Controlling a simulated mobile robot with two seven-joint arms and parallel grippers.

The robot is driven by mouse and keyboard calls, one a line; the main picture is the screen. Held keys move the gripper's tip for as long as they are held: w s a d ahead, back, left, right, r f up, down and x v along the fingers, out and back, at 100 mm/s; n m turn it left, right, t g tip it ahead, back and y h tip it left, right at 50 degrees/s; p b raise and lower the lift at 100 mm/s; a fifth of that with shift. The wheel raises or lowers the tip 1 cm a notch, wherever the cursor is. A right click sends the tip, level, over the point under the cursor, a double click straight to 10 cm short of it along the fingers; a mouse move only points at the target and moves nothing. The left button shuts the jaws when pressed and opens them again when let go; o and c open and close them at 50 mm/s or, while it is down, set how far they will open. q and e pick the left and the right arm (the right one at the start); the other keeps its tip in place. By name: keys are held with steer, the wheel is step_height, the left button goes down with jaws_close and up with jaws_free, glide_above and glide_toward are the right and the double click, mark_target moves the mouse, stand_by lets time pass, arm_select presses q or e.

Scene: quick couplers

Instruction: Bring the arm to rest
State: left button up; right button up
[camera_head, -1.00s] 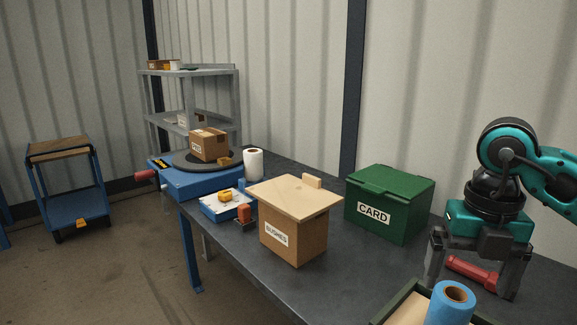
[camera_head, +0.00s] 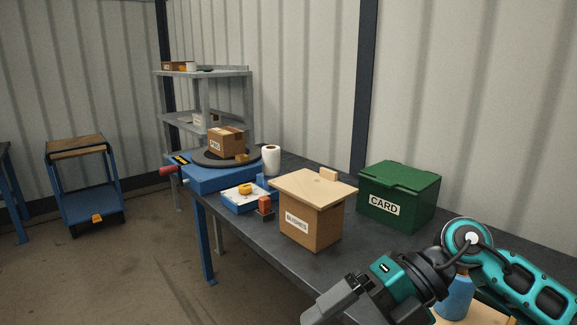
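My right arm comes in from the right, bent at its elbow. Its gripper (camera_head: 328,308) points down and to the left at the bottom edge, over the front side of the workbench (camera_head: 350,255). I see the gripper from the side and its tips run near the frame's edge, so its opening cannot be told. No held object shows at it. My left gripper is out of view. The red tool seen earlier on the bench is not visible now.
A wooden lidded box (camera_head: 312,225) and a green CARD box (camera_head: 398,195) stand on the bench near the arm. A turntable with a carton (camera_head: 226,142), a shelf (camera_head: 205,74) and a trolley (camera_head: 82,190) stand farther off.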

steer(key=w+a+r+m+t+y, duration=0.2)
steer(key=a+r+m+t+y, duration=0.2)
steer(key=m+t+y, duration=0.45)
steer(key=w+d+f+m+t+h+p, duration=0.1)
steer(key=w+d+f+m+t+h, duration=0.2)
steer(key=m+t, duration=0.4)
steer(key=w+d+f+m+t+h, duration=0.25)
steer(key=f+m+t+h, duration=0.2)
steer(key=m, duration=0.45)
steer(key=s+d+f+m+g+h, duration=0.2)
steer(key=s+d+f+m+h, duration=0.1)
steer(key=f, duration=0.4)
steer(key=s+d+f+m+g+h, duration=0.1)
steer(key=s+d+f+m+h, duration=0.2)
steer(key=s+f, duration=0.3)
steer(key=s+d+f+m+g+h, duration=0.2)
steer(key=s+d+f+m+h, duration=0.1)
steer(key=f, duration=0.7)
steer(key=shift+s+f+g+h+p, duration=0.15)
steer(key=shift+s+g+h+p, duration=0.15)
steer(key=shift+s+h+p, duration=0.3)
